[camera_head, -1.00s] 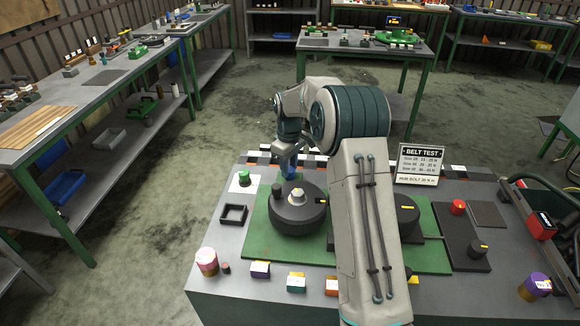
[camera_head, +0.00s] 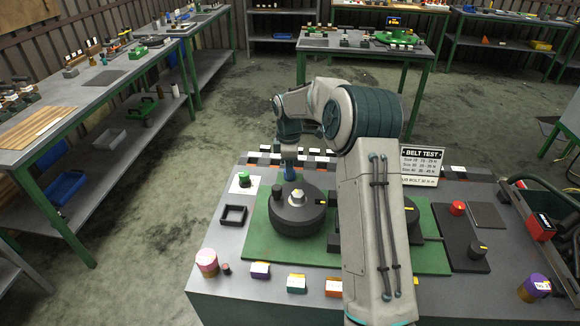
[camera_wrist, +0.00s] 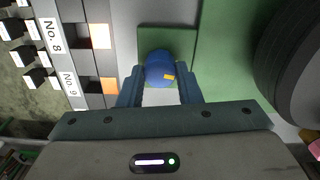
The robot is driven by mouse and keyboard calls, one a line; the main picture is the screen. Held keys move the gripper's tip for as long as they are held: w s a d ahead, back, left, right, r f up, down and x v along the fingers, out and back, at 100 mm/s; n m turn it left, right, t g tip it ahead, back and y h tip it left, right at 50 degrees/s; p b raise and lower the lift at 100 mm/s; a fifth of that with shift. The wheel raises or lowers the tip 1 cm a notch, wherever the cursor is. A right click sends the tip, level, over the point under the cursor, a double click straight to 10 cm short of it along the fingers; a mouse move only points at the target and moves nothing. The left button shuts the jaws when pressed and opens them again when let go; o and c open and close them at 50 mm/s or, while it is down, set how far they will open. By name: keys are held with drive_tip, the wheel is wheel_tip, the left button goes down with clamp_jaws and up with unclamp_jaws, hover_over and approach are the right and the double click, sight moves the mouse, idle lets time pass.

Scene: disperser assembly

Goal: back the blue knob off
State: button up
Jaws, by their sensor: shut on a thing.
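The blue knob (camera_wrist: 160,70) sits between my fingertips in the wrist view, over a small green square plate (camera_wrist: 185,42). My gripper (camera_wrist: 160,84) is shut on the blue knob, one finger on each side. In the head view the blue knob (camera_head: 290,171) shows below my wrist, at the back of the green mat (camera_head: 257,238), behind the large dark disc. The knob's lower part is hidden by my gripper and the disc.
The dark round disc (camera_head: 297,218) with a pale hex hub stands just in front. A green button on a white plate (camera_head: 241,182) and an empty black square frame (camera_head: 233,215) lie left. The BELT TEST sign (camera_head: 422,166) stands right. Numbered slots (camera_wrist: 60,65) line the back edge.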

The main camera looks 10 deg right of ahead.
drive_tip(key=shift+r, duration=0.1)
idle(0.3)
drive_tip(key=o, duration=1)
drive_tip(key=shift+r+b, duration=0.6)
drive_tip(key=shift+r, duration=6.3)
